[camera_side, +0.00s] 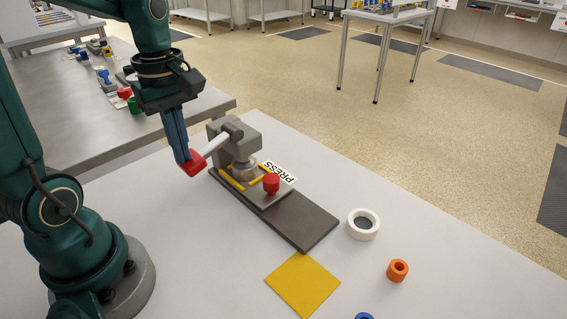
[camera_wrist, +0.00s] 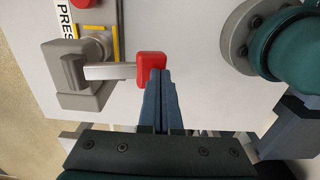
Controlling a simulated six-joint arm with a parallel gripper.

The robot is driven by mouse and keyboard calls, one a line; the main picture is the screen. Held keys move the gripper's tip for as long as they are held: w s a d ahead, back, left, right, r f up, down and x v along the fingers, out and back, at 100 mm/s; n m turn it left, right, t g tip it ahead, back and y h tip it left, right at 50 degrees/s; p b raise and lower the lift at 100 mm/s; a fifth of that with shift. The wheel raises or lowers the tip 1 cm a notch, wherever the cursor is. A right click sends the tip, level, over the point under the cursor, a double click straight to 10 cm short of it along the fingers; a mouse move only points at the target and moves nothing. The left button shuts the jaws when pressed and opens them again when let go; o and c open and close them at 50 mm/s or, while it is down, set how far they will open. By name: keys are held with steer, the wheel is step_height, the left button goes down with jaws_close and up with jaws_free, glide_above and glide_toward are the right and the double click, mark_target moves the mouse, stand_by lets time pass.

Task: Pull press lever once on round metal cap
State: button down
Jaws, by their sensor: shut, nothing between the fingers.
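The grey press (camera_side: 240,136) stands on a dark base plate (camera_side: 300,222) beside the PRESS label (camera_side: 279,172). Its silver lever (camera_side: 215,143) slants down to a red handle (camera_side: 194,163). The handle also shows in the wrist view (camera_wrist: 150,69). A round metal piece (camera_side: 243,172) sits under the press head between yellow strips; I cannot tell whether it is the cap or part of the press. My gripper (camera_side: 185,158) is shut and empty, pointing down, its tips at the handle. In the wrist view the tips (camera_wrist: 163,76) overlap the handle's lower right edge; contact is unclear.
A red knob (camera_side: 271,184) stands near the press. A white ring (camera_side: 364,214), an orange ring (camera_side: 397,270), a yellow square (camera_side: 303,284) and a blue piece (camera_side: 364,316) lie to the right and front. The table's front right is mostly clear.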

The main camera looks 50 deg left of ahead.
mark_target(188, 170)
steer(key=shift+s+f, duration=0.1)
steer(key=shift+f, duration=1.45)
steer(key=shift+w+f, duration=0.25)
steer(key=shift+f, duration=0.9)
steer(key=s+r, duration=0.9)
steer(key=r, duration=0.2)
steer(key=shift+f, duration=0.1)
steer(key=w+d+f+m+t, duration=0.1)
steer(key=d+m, duration=0.3)
steer(key=m, duration=0.5)
steer(key=w+d+f+m+t, duration=0.1)
steer(key=w+d+m+t, duration=0.3)
steer(key=m, duration=0.5)
steer(key=shift+d+t, duration=0.3)
steer(key=shift+d, duration=0.15)
